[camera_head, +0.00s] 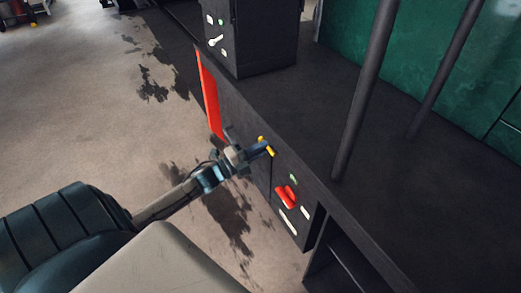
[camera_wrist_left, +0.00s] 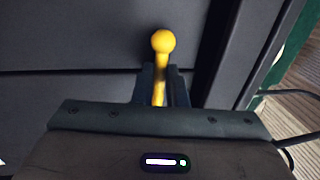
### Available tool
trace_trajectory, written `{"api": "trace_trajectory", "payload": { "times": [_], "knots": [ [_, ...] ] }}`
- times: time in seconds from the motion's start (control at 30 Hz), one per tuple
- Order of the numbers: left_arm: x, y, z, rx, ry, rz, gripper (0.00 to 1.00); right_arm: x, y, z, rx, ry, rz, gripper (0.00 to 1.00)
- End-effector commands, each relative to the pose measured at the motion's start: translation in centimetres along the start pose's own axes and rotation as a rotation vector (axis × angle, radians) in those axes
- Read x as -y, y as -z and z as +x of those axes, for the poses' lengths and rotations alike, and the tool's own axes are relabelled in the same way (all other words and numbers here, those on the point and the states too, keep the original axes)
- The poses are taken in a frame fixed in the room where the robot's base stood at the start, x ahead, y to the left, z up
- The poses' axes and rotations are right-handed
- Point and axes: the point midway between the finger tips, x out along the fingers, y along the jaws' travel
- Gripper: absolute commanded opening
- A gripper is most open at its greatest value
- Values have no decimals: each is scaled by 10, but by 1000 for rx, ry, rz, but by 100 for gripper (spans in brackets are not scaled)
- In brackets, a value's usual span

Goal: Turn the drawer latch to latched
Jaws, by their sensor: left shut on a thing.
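The drawer latch shows as a yellow lever (camera_head: 269,149) on the dark front of the cabinet in the head view. In the left wrist view the yellow lever (camera_wrist_left: 162,42) has a round ball end, and its stem runs down between my fingers. My left gripper (camera_head: 263,150) is shut on this lever. Its fingers (camera_wrist_left: 160,88) lie on both sides of the stem, with the ball sticking out beyond them. The lever's base is partly hidden by the gripper. My right gripper is in neither view.
A red knob (camera_head: 286,197) with pale label plates sits to the lower right of the lever. An orange-red panel (camera_head: 209,95) is on the cabinet side further back. A dark box (camera_head: 264,38) with a small white lever stands on top. Dark poles (camera_head: 363,90) rise at the right.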

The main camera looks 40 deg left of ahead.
Motion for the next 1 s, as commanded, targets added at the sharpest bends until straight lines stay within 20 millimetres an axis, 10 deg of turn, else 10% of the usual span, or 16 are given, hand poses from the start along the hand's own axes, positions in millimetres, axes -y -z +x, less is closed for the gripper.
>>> {"api": "trace_trajectory", "payload": {
  "times": [0.57,0.7,1.0],
  "knots": [
    [1,0,0,-7,-1,33,0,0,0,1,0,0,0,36],
    [1,0,0,-6,-1,32,34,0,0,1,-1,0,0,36],
    [1,0,-1,-6,-1,30,34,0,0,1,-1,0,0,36]
  ]
}}
